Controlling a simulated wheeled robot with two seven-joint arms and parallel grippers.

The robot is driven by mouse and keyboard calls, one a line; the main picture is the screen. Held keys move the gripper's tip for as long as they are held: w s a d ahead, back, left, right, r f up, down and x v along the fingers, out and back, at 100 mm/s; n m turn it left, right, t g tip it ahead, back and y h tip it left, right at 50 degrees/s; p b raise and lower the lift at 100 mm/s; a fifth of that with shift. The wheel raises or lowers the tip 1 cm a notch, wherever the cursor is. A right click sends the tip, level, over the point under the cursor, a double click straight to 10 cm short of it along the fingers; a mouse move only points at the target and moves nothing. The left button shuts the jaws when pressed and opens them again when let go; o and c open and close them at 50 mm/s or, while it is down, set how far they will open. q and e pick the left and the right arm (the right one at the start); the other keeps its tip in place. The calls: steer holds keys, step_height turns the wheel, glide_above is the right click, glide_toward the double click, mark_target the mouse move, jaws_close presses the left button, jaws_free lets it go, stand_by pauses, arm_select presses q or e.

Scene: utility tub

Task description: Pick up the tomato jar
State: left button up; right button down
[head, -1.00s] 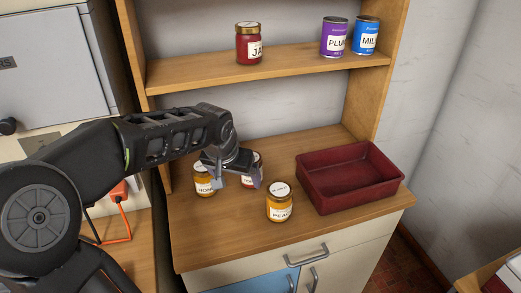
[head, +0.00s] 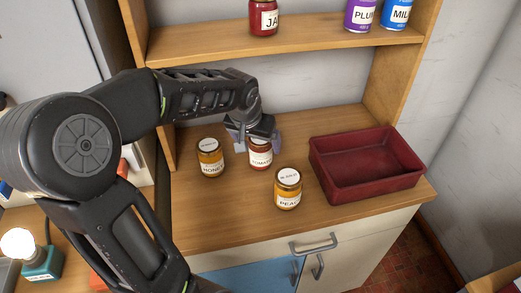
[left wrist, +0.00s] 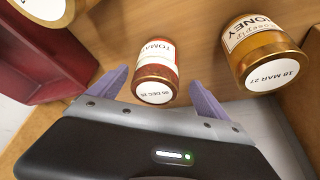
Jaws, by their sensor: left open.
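The tomato jar (head: 260,155) is a small red jar with a white label, standing on the wooden counter between the honey jar and the peach jar. In the left wrist view the tomato jar (left wrist: 156,72) lies between the two fingers, with a gap on each side. My left gripper (head: 257,143) is open at the jar, with one finger to its left and one to its right. Its fingers also show in the left wrist view (left wrist: 158,98). The gripper's body hides the top of the jar in the head view. My right gripper is not in view.
The honey jar (head: 210,158) stands left of the tomato jar, and the peach jar (head: 287,190) stands in front right. A dark red tray (head: 345,189) is on the counter's right. A shelf (head: 300,40) above holds a red jar (head: 263,18) and cans. The front left counter is clear.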

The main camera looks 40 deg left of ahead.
arm_select(q)
steer(key=shift+d+p+x, duration=0.2)
steer(key=shift+p+x, duration=0.25)
steer(key=shift+x, duration=2.15)
steer(key=shift+w, duration=0.15)
steer(key=shift+r, duration=0.1)
jaws_close()
